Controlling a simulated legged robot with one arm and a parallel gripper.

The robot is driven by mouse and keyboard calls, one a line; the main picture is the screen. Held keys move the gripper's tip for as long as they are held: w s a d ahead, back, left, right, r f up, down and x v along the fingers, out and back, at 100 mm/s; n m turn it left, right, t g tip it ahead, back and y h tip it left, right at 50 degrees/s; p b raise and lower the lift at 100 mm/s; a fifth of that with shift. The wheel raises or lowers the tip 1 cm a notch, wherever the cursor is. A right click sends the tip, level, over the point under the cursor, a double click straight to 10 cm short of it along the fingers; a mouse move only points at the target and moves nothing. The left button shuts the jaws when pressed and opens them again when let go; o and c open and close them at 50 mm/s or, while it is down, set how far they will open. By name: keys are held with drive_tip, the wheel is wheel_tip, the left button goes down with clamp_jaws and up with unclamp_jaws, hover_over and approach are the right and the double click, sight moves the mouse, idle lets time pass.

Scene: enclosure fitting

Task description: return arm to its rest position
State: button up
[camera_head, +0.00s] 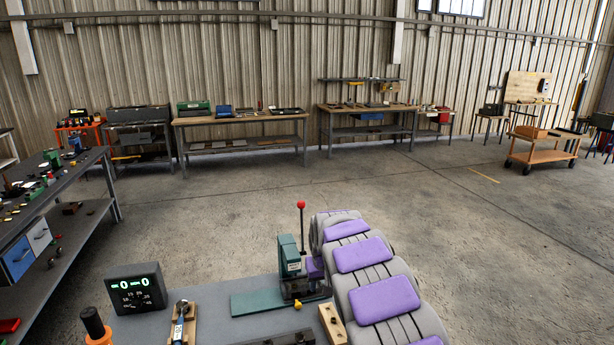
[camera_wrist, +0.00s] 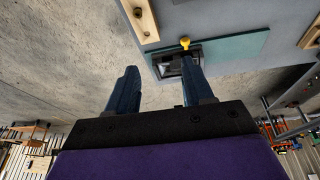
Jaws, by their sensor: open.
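My gripper (camera_wrist: 159,64) is open, with its two dark blue fingers spread apart and nothing seen held between them. In the wrist view the right finger overlaps the dark press base on a green plate (camera_wrist: 235,48); I cannot tell whether they touch. In the head view my arm (camera_head: 365,258), grey with purple pads, arches up from the lower right and bends down behind the green press (camera_head: 288,258). The fingers are hidden there. The press has an upright lever with a red knob (camera_head: 301,204).
On the grey bench (camera_head: 225,325) stand a digital display box (camera_head: 136,288), a tool on a wooden holder (camera_head: 182,325) and a wooden block (camera_head: 331,322). A cluttered side bench (camera_head: 50,190) is at left. Workbenches line the far wall. The middle floor is clear.

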drive_tip(key=s+d+r+m+g, duration=0.1)
drive_tip(key=s+d+r, duration=0.2)
drive_tip(key=s, duration=0.5)
drive_tip(key=s+d+r+g+h, duration=0.1)
drive_tip(key=s+d+r, duration=0.2)
drive_tip(key=s, duration=0.5)
drive_tip(key=s+d+r+m+g, duration=0.1)
drive_tip(key=s+d+r, duration=0.2)
drive_tip(key=s, duration=0.5)
drive_tip(key=s+f+g, duration=0.2)
drive_tip(key=s, duration=2.7)
drive_tip(key=shift+s+d+f+g+y, duration=0.25)
drive_tip(key=shift+s+d+g+y, duration=0.05)
drive_tip(key=shift+s+d+y, duration=0.1)
